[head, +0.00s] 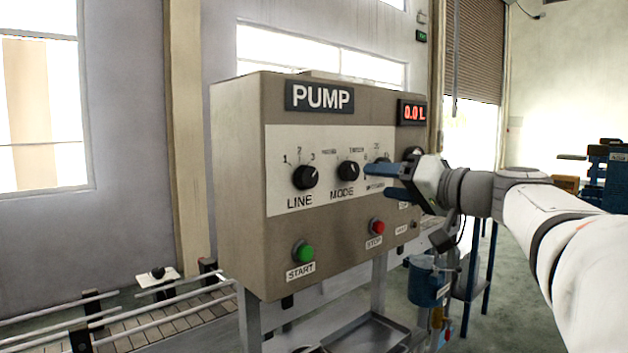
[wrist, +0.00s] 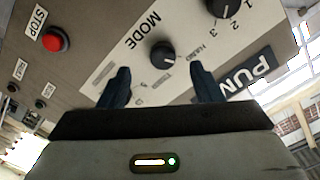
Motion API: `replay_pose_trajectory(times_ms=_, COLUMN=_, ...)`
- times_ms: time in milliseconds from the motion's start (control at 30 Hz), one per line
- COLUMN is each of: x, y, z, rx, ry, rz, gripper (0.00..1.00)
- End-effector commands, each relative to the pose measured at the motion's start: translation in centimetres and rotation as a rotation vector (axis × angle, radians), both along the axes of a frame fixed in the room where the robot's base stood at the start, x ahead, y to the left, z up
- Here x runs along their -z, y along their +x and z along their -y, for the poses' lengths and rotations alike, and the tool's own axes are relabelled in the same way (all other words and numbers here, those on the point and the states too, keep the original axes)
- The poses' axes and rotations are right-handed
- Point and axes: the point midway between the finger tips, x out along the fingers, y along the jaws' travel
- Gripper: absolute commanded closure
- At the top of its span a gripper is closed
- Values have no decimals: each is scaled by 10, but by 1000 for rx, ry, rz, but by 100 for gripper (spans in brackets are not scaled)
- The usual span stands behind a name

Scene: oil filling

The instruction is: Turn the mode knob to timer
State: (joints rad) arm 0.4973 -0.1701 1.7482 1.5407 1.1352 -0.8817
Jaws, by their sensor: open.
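The black MODE knob (head: 348,171) is in the middle of the pump panel's white plate, between the LINE knob and my gripper. It also shows in the wrist view (wrist: 162,54), just beyond and between my fingertips. A light pointer mark shows on it, seemingly toward the upper right in the head view. Small position labels stand around it, too small to read surely. My gripper (head: 376,181) is open and empty, its blue fingers pointing at the panel to the right of the knob. In the wrist view the two dark fingers (wrist: 159,68) are apart, and no contact with the knob shows.
The black LINE knob (head: 305,176) is left of the MODE knob. A third knob (head: 381,165) is partly hidden by my fingers. Below are a green START button (head: 302,251) and a red STOP button (head: 377,227). A display (head: 413,112) reads 0.0 L.

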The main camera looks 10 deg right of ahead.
Motion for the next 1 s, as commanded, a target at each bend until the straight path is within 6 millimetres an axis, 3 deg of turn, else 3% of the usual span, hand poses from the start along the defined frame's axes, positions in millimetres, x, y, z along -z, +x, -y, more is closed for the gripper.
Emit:
replay_pose_trajectory(times_ms=133, x=-10, y=8, z=0, rx=3, ry=11, rz=33, gripper=41)
replay_pose_trajectory(times_ms=600, x=-10, y=60, z=-38, rx=4, ry=10, rz=31, gripper=41)
replay_pose_trajectory(times_ms=933, x=-8, y=64, z=-41, rx=7, ry=10, rz=31, gripper=41)
replay_pose_trajectory(times_ms=1000, x=-8, y=64, z=-41, rx=7, ry=10, rz=30, gripper=45)
